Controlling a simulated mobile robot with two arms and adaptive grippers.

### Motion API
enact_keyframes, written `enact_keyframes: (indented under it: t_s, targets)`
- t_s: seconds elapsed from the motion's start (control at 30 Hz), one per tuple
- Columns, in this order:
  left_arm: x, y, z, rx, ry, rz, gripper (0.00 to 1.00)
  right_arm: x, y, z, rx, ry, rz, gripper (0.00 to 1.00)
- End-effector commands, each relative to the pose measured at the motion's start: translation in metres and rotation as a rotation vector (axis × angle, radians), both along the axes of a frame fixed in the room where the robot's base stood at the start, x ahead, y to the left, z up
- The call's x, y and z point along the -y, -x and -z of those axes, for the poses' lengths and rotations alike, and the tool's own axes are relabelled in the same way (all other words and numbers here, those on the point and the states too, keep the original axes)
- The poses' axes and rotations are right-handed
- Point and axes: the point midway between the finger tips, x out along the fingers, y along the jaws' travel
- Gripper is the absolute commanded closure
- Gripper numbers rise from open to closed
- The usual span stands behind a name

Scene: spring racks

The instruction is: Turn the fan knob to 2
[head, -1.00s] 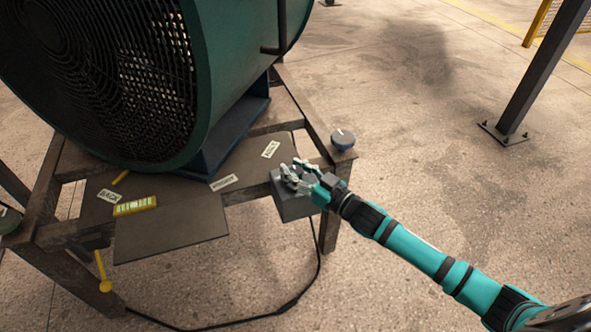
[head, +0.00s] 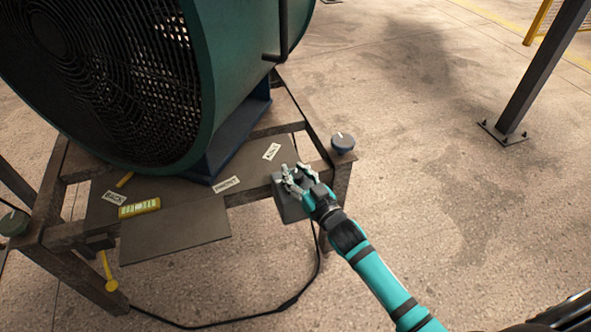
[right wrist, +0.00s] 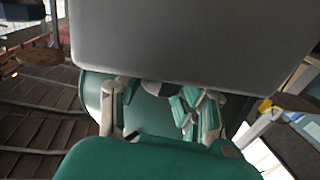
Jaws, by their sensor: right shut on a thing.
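A big green fan (head: 215,80) stands on a rusty metal frame. A grey control box (head: 293,209) is fixed at the frame's front right edge, with a black cable hanging below it. My right gripper (head: 292,175) is at the box with its fingers shut around the small dark fan knob (head: 299,177). The fingers hide most of the knob, and I cannot read its setting. In the right wrist view, the grey box (right wrist: 190,40) fills the top and my right gripper's fingers (right wrist: 155,98) reach up to it. My left gripper is not in view.
A blue-grey round knob (head: 343,142) sits on the frame's right corner. A yellow-handled lever (head: 108,284) hangs at the left. The floor to the right is clear up to a dark post (head: 540,70).

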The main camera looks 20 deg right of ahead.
Motion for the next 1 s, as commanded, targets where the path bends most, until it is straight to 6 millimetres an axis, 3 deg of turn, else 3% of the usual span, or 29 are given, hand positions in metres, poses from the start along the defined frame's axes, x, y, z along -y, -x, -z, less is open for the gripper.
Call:
enact_keyframes:
  t_s: [0.4,0.43,0.6,1.0]
  targets:
    - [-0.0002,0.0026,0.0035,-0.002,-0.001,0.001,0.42,0.0007,0.0015,0.0025,-0.005,0.006,0.021,1.00]
    - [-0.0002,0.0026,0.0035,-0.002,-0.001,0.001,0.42,0.0007,0.0014,0.0026,-0.005,0.006,0.021,0.66]
    - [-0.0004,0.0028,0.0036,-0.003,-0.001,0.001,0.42,0.0007,0.0011,0.0019,-0.004,0.004,0.021,0.44]
    - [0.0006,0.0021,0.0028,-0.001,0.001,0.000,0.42,0.0023,0.0088,0.0019,-0.003,0.003,0.020,0.41]
